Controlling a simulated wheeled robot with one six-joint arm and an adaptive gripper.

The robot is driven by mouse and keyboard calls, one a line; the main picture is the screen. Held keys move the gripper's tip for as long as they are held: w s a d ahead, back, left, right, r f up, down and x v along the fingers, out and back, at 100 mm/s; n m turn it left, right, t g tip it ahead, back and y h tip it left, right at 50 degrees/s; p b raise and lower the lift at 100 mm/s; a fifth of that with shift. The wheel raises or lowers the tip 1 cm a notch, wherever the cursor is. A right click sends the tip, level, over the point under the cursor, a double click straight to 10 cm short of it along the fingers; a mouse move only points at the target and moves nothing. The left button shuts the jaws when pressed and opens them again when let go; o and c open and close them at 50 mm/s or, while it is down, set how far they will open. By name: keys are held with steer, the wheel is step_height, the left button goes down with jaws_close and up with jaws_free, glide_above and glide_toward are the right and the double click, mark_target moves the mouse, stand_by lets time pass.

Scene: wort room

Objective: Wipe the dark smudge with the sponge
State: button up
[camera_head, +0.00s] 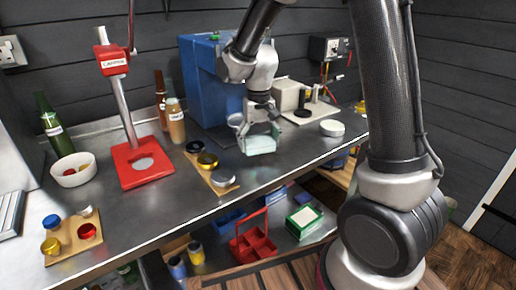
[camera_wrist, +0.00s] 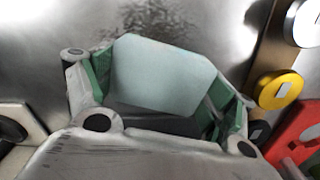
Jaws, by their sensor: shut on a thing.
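The sponge (camera_wrist: 165,80) is a pale blue-green block between the green-padded fingers of my gripper (camera_wrist: 160,100) in the wrist view. My gripper is shut on it. In the head view the sponge (camera_head: 260,145) is low at the steel worktop, under my gripper (camera_head: 260,128); I cannot tell whether it touches the surface. The dark smudge (camera_wrist: 145,20) is a patch of grey-black specks on the steel, just beyond the sponge's upper edge in the wrist view. Part of it may be hidden behind the sponge. In the head view I cannot make out the smudge.
A wooden board with round caps (camera_head: 208,160) lies left of my gripper. A red capper stand (camera_head: 143,163), bottles (camera_head: 176,121) and a white bowl (camera_head: 72,170) stand farther left. A blue box (camera_head: 205,85) is behind; a white round lid (camera_head: 332,128) lies right.

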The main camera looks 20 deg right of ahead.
mark_target(259, 140)
steer(key=shift+r, duration=2.75)
